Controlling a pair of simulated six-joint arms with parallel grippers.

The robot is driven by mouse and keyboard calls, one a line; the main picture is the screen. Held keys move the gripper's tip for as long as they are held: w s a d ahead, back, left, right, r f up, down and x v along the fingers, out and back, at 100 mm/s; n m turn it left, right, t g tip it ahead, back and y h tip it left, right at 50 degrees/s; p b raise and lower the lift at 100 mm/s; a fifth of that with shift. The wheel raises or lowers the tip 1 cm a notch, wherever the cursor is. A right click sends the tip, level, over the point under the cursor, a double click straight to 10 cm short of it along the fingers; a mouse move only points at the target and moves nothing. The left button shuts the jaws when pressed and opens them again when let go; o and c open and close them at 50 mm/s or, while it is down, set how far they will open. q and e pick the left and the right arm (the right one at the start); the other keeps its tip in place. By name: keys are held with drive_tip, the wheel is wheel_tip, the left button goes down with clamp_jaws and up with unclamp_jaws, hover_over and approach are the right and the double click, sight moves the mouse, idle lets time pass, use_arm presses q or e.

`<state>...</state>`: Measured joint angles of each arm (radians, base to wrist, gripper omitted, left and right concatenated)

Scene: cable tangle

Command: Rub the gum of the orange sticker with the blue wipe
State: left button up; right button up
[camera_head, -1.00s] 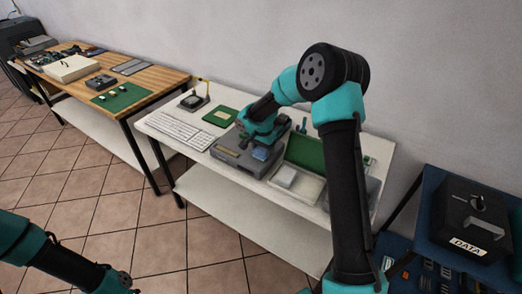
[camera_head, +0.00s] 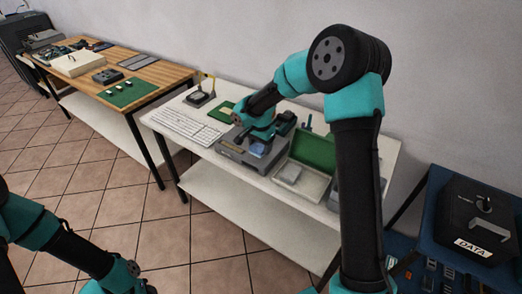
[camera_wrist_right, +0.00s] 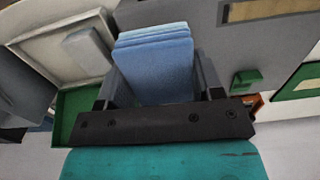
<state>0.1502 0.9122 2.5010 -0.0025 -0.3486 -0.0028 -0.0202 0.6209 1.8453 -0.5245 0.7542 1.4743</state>
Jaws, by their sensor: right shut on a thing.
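My right gripper (camera_wrist_right: 160,90) is shut on the blue wipe (camera_wrist_right: 155,65), a folded stack of light blue layers that sticks out past the fingers. In the head view the right gripper (camera_head: 258,146) points down over a grey device on the white table, with the wipe (camera_head: 259,149) a small blue patch at its tip. Whether the wipe touches the surface below is unclear. A small orange-red edge (camera_wrist_right: 257,101) shows beside the gripper in the wrist view; I cannot tell whether it is the orange sticker.
The grey device (camera_head: 238,154) stands between a white keyboard (camera_head: 184,127) and an open case with a green lid (camera_head: 314,150). A green board (camera_head: 221,112) lies behind the keyboard. A black box labelled DATA (camera_head: 472,215) sits at the right. A wooden table (camera_head: 150,75) stands at the left.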

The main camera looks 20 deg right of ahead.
drive_tip(key=shift+r, duration=1.85)
